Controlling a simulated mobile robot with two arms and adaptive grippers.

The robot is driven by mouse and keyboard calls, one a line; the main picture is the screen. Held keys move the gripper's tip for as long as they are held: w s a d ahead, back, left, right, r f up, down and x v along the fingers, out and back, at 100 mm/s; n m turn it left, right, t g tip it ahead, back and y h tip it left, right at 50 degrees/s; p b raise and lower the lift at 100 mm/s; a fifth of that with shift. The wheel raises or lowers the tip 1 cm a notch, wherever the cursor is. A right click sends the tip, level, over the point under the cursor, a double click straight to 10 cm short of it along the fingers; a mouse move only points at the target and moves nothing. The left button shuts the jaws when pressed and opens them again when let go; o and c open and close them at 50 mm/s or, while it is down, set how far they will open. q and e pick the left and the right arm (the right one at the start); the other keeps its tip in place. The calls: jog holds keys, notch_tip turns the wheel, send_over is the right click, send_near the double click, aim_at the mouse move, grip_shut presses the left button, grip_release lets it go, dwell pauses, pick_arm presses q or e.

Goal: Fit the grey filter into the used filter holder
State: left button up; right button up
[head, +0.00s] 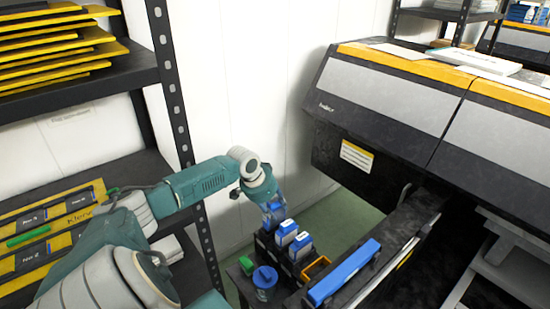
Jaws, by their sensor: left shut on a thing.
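My left gripper (270,207) is at the back end of a black rack (277,257), above its rear slot. It is shut on a small blue thing (277,213), mostly covered by the fingers; I cannot tell whether it is a bottle. Two white bottles with blue caps, a rear one (286,231) and a front one (300,246), stand in the rack in front of the gripper. An open black box with an orange rim (317,268) is at the rack's front right. I cannot make out a grey filter or clearly identify the used filter holder. My right gripper is out of view.
A blue lidded container (264,283) and a green item (246,265) stand left of the rack. A blue bar (344,272) lies to its right. A large printer (385,110) overhangs the right side. A shelf unit (170,80) stands close on the left.

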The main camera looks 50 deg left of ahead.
aim_at(279, 223)
pick_arm(q)
jog(key=shift+f, duration=0.15)
jog(key=shift+f+b, duration=0.4)
jog(key=shift+f, duration=1.05)
jog(key=shift+f, duration=0.25)
jog(key=shift+f, duration=0.35)
dwell(0.5)
jog(key=o, duration=1.3)
jog(key=shift+c, duration=0.2)
